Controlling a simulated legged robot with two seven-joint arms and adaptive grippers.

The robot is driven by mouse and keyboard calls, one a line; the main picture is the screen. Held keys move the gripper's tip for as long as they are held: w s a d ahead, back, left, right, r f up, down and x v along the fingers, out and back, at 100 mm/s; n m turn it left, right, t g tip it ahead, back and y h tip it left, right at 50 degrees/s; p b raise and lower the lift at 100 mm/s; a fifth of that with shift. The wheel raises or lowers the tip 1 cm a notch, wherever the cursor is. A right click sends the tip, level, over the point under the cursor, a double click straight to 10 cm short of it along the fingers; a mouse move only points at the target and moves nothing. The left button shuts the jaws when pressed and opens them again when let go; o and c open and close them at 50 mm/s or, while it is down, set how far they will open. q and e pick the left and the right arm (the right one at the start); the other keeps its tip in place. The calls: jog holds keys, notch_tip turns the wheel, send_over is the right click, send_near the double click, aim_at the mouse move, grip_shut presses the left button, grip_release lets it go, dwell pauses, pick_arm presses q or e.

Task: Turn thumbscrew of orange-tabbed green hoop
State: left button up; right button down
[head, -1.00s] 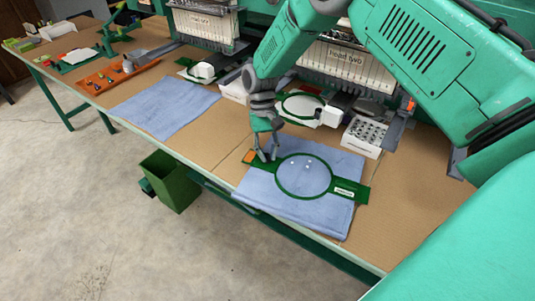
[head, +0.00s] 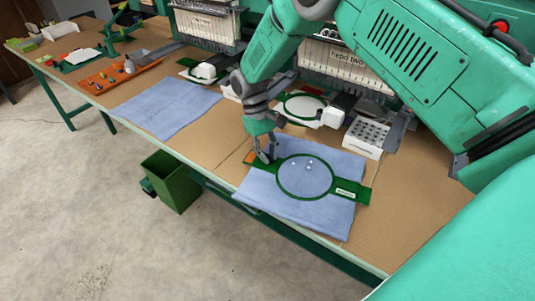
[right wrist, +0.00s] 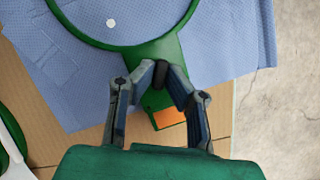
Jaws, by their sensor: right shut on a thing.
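The green hoop (head: 333,178) lies flat on a blue cloth (head: 300,211), with a white label on its right arm and an orange tab (head: 248,158) at its left end. My right gripper (head: 265,158) reaches down over the left arm, between ring and tab. In the right wrist view the two fingertips (right wrist: 163,82) close around a small dark piece, apparently the thumbscrew (right wrist: 160,74); they hide most of it. The orange tab (right wrist: 169,118) shows between the fingers, and the ring (right wrist: 122,47) lies beyond. My left gripper is out of view.
Behind stand embroidery heads, one with another green hoop (head: 304,96) and white cloth. A white box with holes (head: 364,138) is right of them. Another blue cloth (head: 165,108) and an orange tray (head: 120,75) lie left. A green bin (head: 172,182) stands below the table edge.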

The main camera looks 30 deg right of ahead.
jog(key=c, duration=1.6)
grip_release()
jog(key=shift+w+r, duration=0.15)
jog(key=shift+r, duration=0.15)
jog(key=v, duration=1.1)
jog(key=shift+r, duration=0.1)
jog(key=shift+w, duration=0.1)
